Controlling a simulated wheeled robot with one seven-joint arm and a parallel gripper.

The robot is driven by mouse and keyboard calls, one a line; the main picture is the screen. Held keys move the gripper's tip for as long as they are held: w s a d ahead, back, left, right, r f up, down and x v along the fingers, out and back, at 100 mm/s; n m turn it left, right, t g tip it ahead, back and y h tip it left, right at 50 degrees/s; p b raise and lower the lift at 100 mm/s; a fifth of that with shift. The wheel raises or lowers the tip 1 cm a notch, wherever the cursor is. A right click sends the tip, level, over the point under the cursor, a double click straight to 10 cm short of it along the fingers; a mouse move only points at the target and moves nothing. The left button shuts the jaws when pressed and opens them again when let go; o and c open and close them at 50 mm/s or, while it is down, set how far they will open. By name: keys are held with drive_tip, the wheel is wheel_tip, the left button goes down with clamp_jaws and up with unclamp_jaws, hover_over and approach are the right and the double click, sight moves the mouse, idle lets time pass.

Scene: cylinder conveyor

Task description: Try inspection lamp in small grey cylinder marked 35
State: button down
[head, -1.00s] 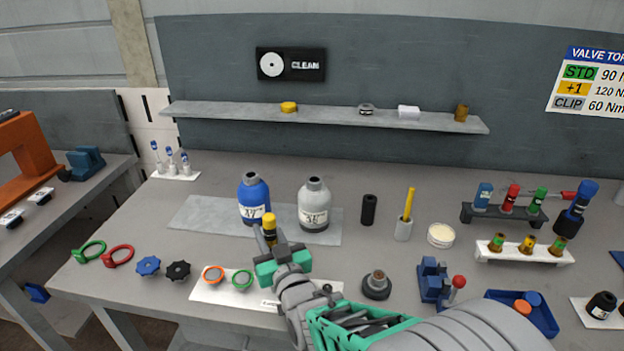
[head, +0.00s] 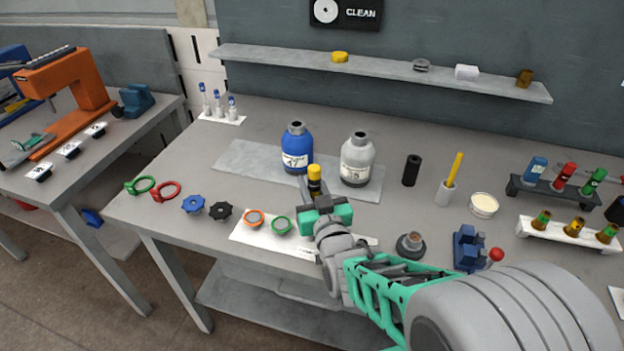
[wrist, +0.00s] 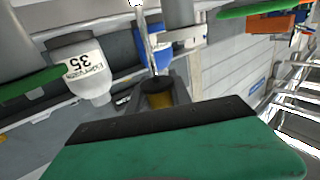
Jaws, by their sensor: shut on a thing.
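The small grey cylinder (head: 357,162) stands upright on a grey mat, with a white label and a narrow neck. In the wrist view the grey cylinder (wrist: 88,72) appears upside down, its label reading 35. My gripper (head: 314,196) is shut on a yellow-topped piece, apparently the inspection lamp (head: 314,174), in front of the cylinders and apart from the grey one. In the wrist view the lamp's amber part (wrist: 158,100) sits between the jaws, with a thin stem running away from it. Its tip is hard to make out.
A blue cylinder (head: 297,150) stands left of the grey one, just behind my gripper. A black cylinder (head: 411,170) and a cup with a yellow stick (head: 446,192) stand to the right. Orange and green rings lie on a white sheet (head: 243,234). A shelf (head: 390,72) runs behind.

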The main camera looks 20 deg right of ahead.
wheel_tip(320, 180, up, 8)
drive_tip(key=p, duration=0.5)
drive_tip(key=shift+a, duration=0.15)
idle(0.6)
